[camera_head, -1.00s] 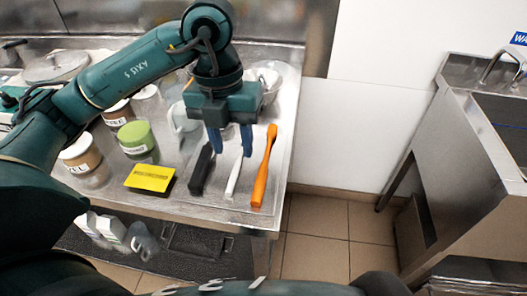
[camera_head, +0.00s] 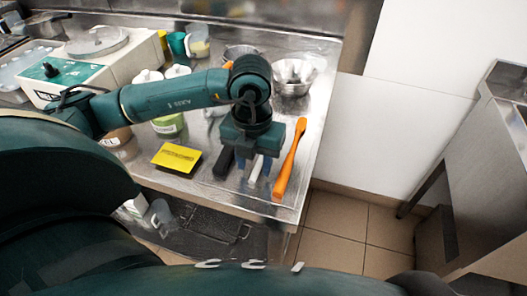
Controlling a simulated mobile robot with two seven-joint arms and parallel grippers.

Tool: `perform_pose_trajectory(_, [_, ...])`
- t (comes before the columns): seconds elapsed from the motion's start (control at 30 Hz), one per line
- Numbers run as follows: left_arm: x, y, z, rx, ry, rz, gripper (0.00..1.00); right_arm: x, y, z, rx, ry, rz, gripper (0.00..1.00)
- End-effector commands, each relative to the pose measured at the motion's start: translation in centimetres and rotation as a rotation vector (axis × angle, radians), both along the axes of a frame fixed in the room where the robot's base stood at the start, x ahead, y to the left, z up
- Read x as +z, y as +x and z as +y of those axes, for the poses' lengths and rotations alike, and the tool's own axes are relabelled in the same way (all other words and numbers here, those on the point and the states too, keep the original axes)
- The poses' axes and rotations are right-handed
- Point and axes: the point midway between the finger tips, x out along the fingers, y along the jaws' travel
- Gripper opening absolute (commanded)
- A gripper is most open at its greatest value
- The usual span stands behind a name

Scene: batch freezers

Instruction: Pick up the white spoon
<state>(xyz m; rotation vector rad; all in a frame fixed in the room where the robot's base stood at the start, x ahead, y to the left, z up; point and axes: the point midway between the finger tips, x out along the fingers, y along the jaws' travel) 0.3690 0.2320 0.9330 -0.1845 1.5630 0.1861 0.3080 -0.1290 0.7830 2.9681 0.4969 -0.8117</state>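The white spoon (camera_head: 256,168) lies on the steel counter (camera_head: 215,193), between a black spoon (camera_head: 223,165) on its left and an orange spoon (camera_head: 289,162) on its right. The gripper body hides the far part of the white spoon. I cannot tell whether the fingers touch it. My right gripper is not in view.
A yellow card (camera_head: 177,157) lies left of the spoons. Metal bowls (camera_head: 294,78) stand behind the gripper, and jars and a white machine (camera_head: 75,84) stand to the left. The counter's right edge is close to the orange spoon. A sink unit (camera_head: 480,190) stands at the right.

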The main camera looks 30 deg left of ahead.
Motion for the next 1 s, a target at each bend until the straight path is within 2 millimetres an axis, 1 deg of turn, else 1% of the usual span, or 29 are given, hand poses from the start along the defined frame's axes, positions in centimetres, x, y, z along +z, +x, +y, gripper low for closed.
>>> perform_pose_trajectory(0.03, [-0.72,-0.03,-0.03,0.000,0.000,0.004,0.39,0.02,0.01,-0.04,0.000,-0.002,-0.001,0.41])
perform_pose_trajectory(0.1, [-1.31,0.03,-0.03,0.000,-0.001,0.001,0.39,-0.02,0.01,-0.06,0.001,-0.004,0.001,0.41])
perform_pose_trajectory(0.2, [-1.66,0.03,-0.04,0.000,-0.001,0.000,0.39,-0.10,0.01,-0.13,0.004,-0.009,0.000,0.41])
perform_pose_trajectory(0.37, [-1.66,0.05,-0.06,-0.001,-0.001,0.000,0.39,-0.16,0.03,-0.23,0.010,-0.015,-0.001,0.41])
perform_pose_trajectory(0.47, [-1.65,0.05,-0.06,0.000,-0.001,0.000,0.33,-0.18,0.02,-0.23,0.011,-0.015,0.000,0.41])
perform_pose_trajectory(0.87, [-1.62,0.06,-0.07,0.000,-0.002,0.000,0.00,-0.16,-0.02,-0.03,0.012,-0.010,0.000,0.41])
perform_pose_trajectory(1.0, [-1.61,0.07,-0.06,0.000,-0.002,-0.001,0.00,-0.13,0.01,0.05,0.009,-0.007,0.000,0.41])
